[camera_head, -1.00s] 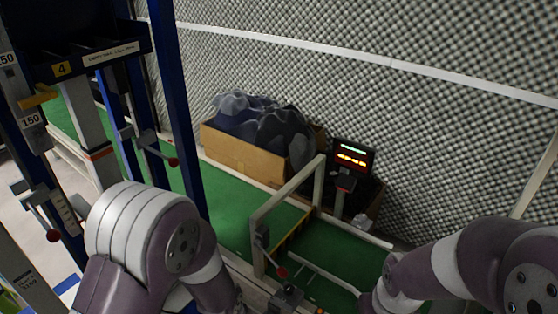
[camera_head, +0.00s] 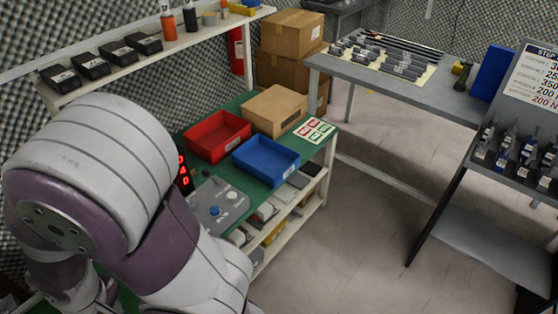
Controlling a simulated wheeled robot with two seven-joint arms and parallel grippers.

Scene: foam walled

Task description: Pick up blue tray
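The blue tray (camera_head: 266,160) sits on the green top of a shelved bench (camera_head: 327,145), close to its right edge. It is an open, shallow, rectangular tray and looks empty. A red tray (camera_head: 217,136) lies just behind it to the left, and a cardboard box (camera_head: 274,109) stands behind it. One of my arms fills the left and lower left of the view, apart from the blue tray in the picture. Neither gripper shows in the view.
A grey control panel with a blue knob (camera_head: 214,211) is in front of the blue tray. A grey table (camera_head: 395,80) stands behind, a black rack (camera_head: 510,180) at right. Floor between is clear.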

